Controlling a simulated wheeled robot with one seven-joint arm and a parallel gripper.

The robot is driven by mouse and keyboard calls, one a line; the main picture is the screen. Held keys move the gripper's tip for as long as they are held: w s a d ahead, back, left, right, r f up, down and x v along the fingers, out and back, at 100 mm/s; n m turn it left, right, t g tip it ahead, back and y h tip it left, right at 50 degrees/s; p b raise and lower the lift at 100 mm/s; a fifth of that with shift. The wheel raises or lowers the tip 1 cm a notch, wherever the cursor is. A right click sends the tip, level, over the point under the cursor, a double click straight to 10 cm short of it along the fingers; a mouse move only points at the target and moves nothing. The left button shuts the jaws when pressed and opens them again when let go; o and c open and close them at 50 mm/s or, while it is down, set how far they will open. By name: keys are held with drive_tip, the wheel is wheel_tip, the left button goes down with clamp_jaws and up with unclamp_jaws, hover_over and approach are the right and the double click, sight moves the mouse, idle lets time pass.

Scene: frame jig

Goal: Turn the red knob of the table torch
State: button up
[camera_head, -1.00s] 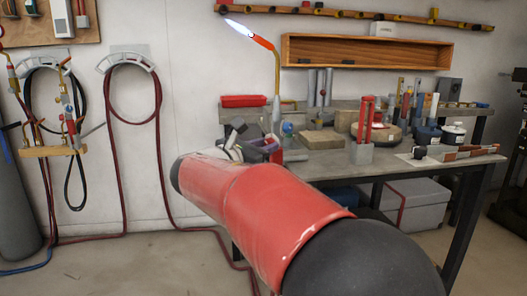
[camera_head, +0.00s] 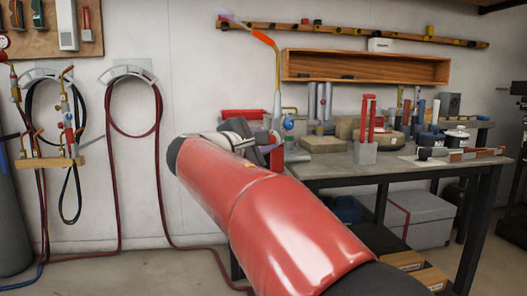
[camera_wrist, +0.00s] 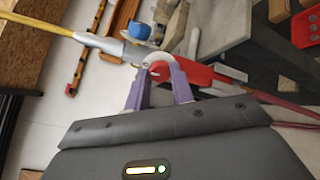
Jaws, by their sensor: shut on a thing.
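The table torch stands at the left end of the bench, with a grey body, a yellow neck and an orange tip (camera_head: 264,38). Only a faint purplish flame shows at its tip. In the wrist view its yellow neck (camera_wrist: 40,25) and silver body (camera_wrist: 112,46) run in from the upper left, with a round blue part (camera_wrist: 140,30) beside them. My gripper (camera_wrist: 160,72) has its two purple fingers shut at the torch's base, on the red knob, which is mostly hidden between the fingertips. In the head view my red arm covers most of the gripper.
A red tray (camera_head: 243,114) is behind the torch. A grey block with red uprights (camera_head: 366,128) and several jars stand on the bench (camera_head: 340,170). Hoses (camera_head: 117,170) hang on the wall at left. Floor left of the bench is mostly clear.

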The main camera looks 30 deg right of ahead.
drive_tip(key=shift+m+b, duration=0.3)
drive_tip(key=shift+m, duration=0.2)
drive_tip(key=o, duration=1)
drive_tip(key=v, duration=0.7)
drive_tip(key=shift+s+a, duration=0.2)
drive_tip(key=shift+a, duration=0.15)
